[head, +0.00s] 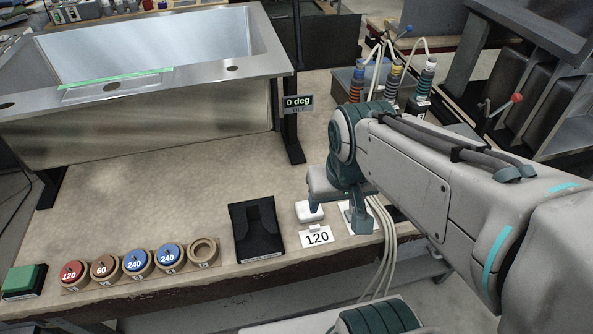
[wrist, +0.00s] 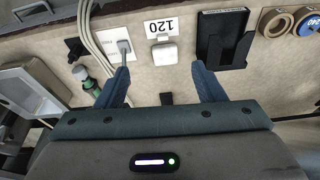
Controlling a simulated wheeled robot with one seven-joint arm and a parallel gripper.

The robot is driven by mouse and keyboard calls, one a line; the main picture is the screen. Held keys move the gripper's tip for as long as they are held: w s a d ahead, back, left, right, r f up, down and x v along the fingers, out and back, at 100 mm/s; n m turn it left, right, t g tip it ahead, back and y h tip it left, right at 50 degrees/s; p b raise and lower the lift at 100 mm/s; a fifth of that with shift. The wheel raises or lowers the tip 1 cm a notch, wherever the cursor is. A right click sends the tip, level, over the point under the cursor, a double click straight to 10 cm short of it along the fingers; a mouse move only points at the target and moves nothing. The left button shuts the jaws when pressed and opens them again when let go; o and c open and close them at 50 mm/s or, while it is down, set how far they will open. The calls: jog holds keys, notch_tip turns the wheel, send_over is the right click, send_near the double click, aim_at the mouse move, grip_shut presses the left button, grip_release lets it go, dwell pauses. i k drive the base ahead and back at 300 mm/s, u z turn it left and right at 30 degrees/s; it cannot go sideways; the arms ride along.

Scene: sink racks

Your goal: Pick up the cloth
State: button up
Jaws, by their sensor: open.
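A small white rounded pad (head: 306,211) lies on the beige worktop just behind a "120" card; it may be the folded cloth, but I cannot tell for sure. It also shows in the wrist view (wrist: 165,53), ahead of and between the fingertips.
A black holder (head: 256,232) stands left of the card. Several numbered round pieces (head: 136,262) sit in wooden rings farther left, beside a green block (head: 24,280). A metal sink (head: 150,75) fills the back left. Pale cables (head: 387,235) hang near my gripper. The middle worktop is clear.

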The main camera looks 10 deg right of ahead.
aim_at(302, 209)
jog(key=u, duration=2.05)
jog(key=k, duration=0.7)
jog(key=z, duration=1.45)
jog(key=i, duration=0.45)
jog(key=u, duration=0.05)
